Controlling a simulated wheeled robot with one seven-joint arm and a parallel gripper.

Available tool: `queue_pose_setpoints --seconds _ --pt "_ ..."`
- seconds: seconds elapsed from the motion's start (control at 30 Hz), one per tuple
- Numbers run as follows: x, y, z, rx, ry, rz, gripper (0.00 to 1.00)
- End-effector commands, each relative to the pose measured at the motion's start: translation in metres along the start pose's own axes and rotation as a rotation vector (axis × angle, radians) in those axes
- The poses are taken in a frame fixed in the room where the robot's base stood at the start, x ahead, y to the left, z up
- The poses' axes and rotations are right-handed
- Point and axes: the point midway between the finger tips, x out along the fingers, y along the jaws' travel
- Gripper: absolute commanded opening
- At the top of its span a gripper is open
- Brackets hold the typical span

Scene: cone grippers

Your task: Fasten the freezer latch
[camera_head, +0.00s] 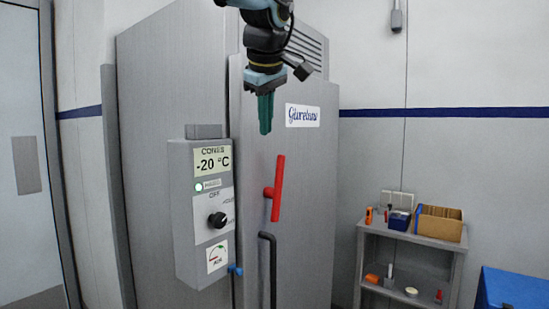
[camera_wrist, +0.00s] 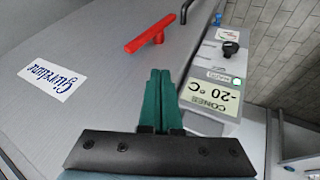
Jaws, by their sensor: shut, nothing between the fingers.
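The freezer (camera_head: 165,130) is a tall grey cabinet with a door (camera_head: 310,170) that looks closed. The latch is a red bar handle (camera_head: 278,190) on the door, nearly upright and slightly tilted, on a short red pivot at its left. In the wrist view the red latch (camera_wrist: 150,33) lies beyond the fingertips, up and to the left. My gripper (camera_head: 266,130) points down in front of the door, above the latch and apart from it. Its green fingers (camera_wrist: 162,75) are together and hold nothing.
A control box (camera_head: 205,215) with a -20 °C display and black knob juts out left of the latch. A black door handle (camera_head: 270,260) is below the latch. A shelf (camera_head: 415,240) with boxes and a blue container (camera_head: 510,288) stand at right.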

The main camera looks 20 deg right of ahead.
Motion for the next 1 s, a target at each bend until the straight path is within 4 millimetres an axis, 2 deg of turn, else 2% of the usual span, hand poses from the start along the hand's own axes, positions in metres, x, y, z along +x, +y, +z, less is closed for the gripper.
queue_pose_setpoints --seconds 0.17,0.53,0.7,1.0 --pt "0.022 0.0 0.0 0.001 -0.001 -0.005 0.0" --pt "0.097 0.0 -0.001 0.002 -0.001 -0.007 0.0" --pt "0.109 0.021 0.0 0.001 0.0 -0.003 0.0" --pt "0.12 0.033 0.003 0.0 0.0 0.0 0.0"
